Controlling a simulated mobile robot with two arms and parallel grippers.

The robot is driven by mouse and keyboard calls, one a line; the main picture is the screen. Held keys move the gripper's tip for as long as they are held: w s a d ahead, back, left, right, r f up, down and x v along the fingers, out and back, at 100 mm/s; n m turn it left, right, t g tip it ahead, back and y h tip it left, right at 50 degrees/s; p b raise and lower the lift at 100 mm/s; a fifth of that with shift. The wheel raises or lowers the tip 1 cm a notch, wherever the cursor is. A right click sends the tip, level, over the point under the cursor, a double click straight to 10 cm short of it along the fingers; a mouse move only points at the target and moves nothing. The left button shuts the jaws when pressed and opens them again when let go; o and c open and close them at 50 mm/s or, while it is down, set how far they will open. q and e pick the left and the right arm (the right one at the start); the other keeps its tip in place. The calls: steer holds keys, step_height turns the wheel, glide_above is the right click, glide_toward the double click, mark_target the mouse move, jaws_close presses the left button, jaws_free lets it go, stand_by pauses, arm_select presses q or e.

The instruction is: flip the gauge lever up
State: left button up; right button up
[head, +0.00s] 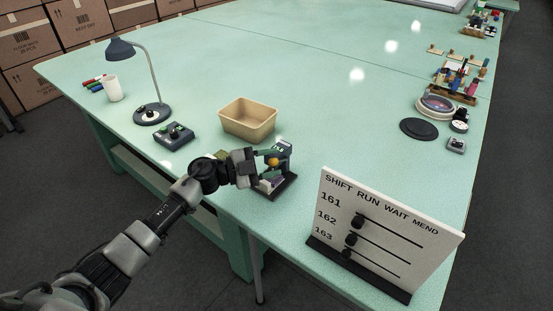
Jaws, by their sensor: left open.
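The gauge (284,148) is a small dark upright device on a dark base (282,189), standing near the front edge of the green table. An orange-yellow knob (274,162), which looks like the lever's end, shows at its front. My left gripper (268,167) reaches in from the left and is open at the gauge, close around or beside the knob. I cannot tell whether the fingers touch it. The gripper and wrist hide part of the gauge's left side. My right gripper is not in view.
A tan bin (248,121) stands just behind the gauge. A white board with black sliders (385,232) stands to the right. A control box (174,136) and a desk lamp (148,75) are at left. The table's middle (330,70) is clear.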

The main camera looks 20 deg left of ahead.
mark_target(280, 154)
arm_select(q)
steer(key=shift+x, duration=0.85)
steer(key=shift+c, duration=0.4)
jaws_close()
steer(key=r+n+g+y+p, duration=0.1)
steer(key=p, duration=0.5)
steer(key=w+r+n+g+y+p, duration=0.1)
steer(key=p, duration=0.6)
steer(key=shift+w+d, duration=0.1)
steer(key=shift+d, duration=0.15)
steer(key=shift+f+y, duration=0.1)
steer(key=shift+y, duration=0.2)
steer(key=shift+w+f, duration=0.1)
